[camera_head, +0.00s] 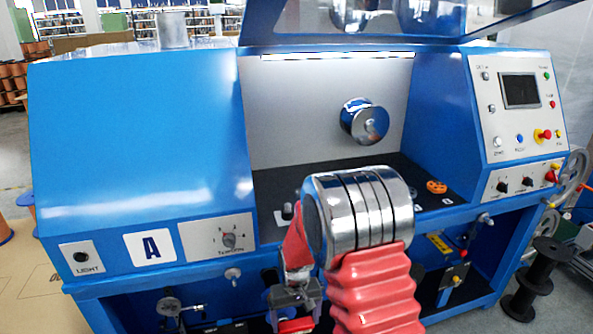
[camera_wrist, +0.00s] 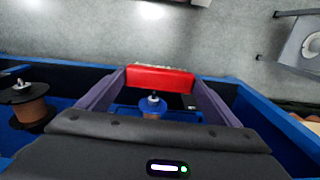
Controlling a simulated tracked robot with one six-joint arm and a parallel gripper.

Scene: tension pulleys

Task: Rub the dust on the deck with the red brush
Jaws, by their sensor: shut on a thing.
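My gripper (camera_wrist: 160,88) is shut on the red brush (camera_wrist: 160,79), a red block with a thin pale strip along its upper edge in the wrist view. The fingers press on its two ends. In the head view my gripper (camera_head: 296,310) hangs low in front of the blue machine, with part of the red brush (camera_head: 296,326) at the bottom edge. The dark deck (camera_head: 418,188) lies inside the machine's open bay, behind my arm. My arm hides its middle. I cannot make out dust on it. The brush is apart from the deck.
A chrome pulley (camera_head: 366,121) sticks out from the back wall. The raised lid (camera_head: 400,20) hangs above. In the wrist view, a copper spool (camera_wrist: 29,112) stands at left inside blue framing.

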